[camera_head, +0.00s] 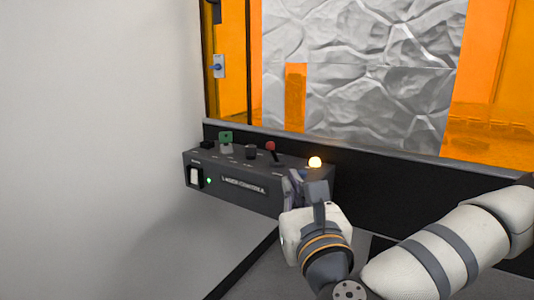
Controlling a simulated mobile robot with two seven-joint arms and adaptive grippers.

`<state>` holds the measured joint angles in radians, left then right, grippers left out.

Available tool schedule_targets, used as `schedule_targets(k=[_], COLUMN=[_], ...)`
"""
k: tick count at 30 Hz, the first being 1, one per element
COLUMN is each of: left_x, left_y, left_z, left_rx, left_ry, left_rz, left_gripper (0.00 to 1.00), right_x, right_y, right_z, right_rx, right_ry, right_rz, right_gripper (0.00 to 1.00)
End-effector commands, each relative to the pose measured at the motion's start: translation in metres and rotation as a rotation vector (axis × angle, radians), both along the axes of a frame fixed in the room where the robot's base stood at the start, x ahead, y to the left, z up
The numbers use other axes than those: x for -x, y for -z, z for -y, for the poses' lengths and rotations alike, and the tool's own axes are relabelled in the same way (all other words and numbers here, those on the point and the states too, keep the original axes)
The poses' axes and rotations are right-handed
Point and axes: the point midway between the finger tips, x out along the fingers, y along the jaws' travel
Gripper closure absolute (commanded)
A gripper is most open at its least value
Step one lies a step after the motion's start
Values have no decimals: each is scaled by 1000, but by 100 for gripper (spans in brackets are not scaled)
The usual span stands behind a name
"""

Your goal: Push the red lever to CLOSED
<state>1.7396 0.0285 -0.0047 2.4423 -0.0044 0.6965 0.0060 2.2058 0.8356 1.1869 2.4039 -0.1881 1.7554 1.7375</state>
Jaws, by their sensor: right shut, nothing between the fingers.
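The red-tipped lever (271,147) stands up from the top of the black laser control box (205,168), right of the middle of its top. It leans a little, with its dark stem running down to the right. I cannot read the labels beside it, so its marked position cannot be told. My right gripper (291,186) is shut and empty in front of the box's right part, below and to the right of the lever. It looks apart from the lever and hides part of the box's front. My left gripper is not in view.
The box top also carries a green-topped switch (226,137), a black knob (250,152) and a glowing orange lamp (315,162). A white rocker switch (195,177) and a green light are on its front. Orange panels (490,80) stand behind; a white wall (90,120) is left.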

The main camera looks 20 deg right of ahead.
Motion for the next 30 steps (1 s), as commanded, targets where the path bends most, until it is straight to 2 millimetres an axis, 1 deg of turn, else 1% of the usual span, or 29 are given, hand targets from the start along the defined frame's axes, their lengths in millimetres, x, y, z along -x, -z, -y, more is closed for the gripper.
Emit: schedule_targets(k=[6,9,11,21,24,27,30], left_x=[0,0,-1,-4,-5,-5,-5], left_y=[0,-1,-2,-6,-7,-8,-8], left_z=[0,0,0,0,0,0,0], left_rx=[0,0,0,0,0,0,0], left_ry=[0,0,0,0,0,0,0], left_rz=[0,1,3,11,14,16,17], left_gripper=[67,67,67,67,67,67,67], right_x=[-1,-9,-19,-92,-111,-125,-133], right_y=[0,-1,-2,-9,-11,-12,-12], right_z=[0,1,3,15,18,21,22], right_rx=[3,4,5,5,5,6,5], right_ry=[-1,1,2,1,0,1,0], right_rz=[-2,-1,-1,-1,-2,-2,-2], right_gripper=[100,100,100,100,100,100,100])
